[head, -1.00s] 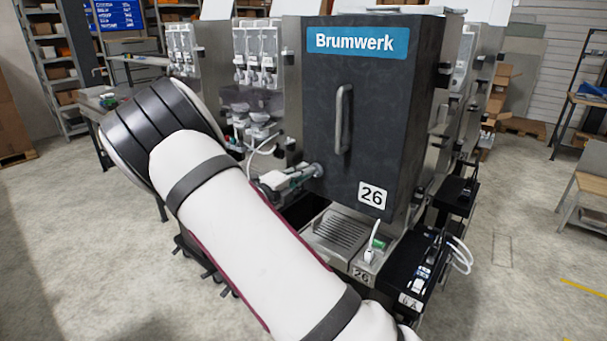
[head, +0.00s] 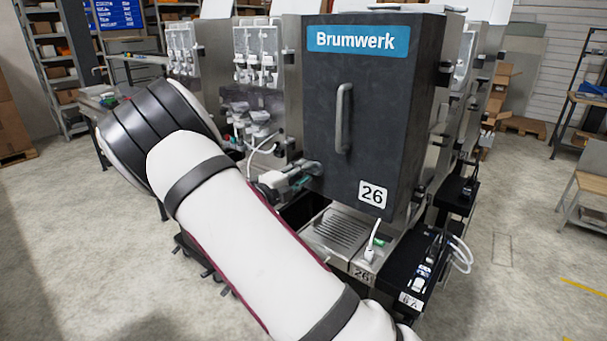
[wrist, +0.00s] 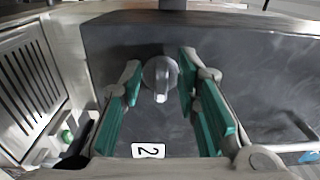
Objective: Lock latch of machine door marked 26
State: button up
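The dark grey door (head: 365,110) of machine 26 is shut, with a "26" plate low on its right and a vertical bar handle. In the wrist view the round grey latch knob (wrist: 158,74), with a short pale lever pointing down the picture, stands on the door face (wrist: 235,70). My gripper (wrist: 161,66) is open, its green-padded fingers on either side of the knob. The right finger looks very close to it; I cannot tell whether it touches. In the head view my gripper (head: 300,176) is at the door's lower left edge and largely hides the latch.
The number plate (wrist: 148,150) shows between my fingers in the wrist view. The door handle (head: 343,118) is right of my gripper. A drip tray (head: 342,230) lies below the door. Neighbouring dispensers (head: 258,55) stand to the left. Open floor lies in front.

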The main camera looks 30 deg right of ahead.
jog(key=v, duration=1.2)
jog(key=shift+d+r, duration=0.1)
dwell(0.4)
jog(key=s+d+r+m+g+y, duration=0.1)
jog(key=s+r+m+g+y, duration=0.3)
jog(key=s+m, duration=0.55)
jog(key=s+d+r+m+g+y, duration=0.1)
jog(key=s+m+g+y, duration=0.1)
jog(key=s+m+y, duration=0.55)
jog(key=s+a+r+m+t+y, duration=0.3)
jog(key=s+a+m, duration=0.3)
jog(key=m, duration=0.5)
jog(key=s+a+r+m+t+y, duration=0.3)
jog(key=s+a+r+m, duration=0.2)
jog(key=s+m, duration=0.3)
jog(key=shift+s+a+m, duration=0.3)
jog(key=shift+a+m, duration=0.1)
jog(key=shift+m, duration=1.5)
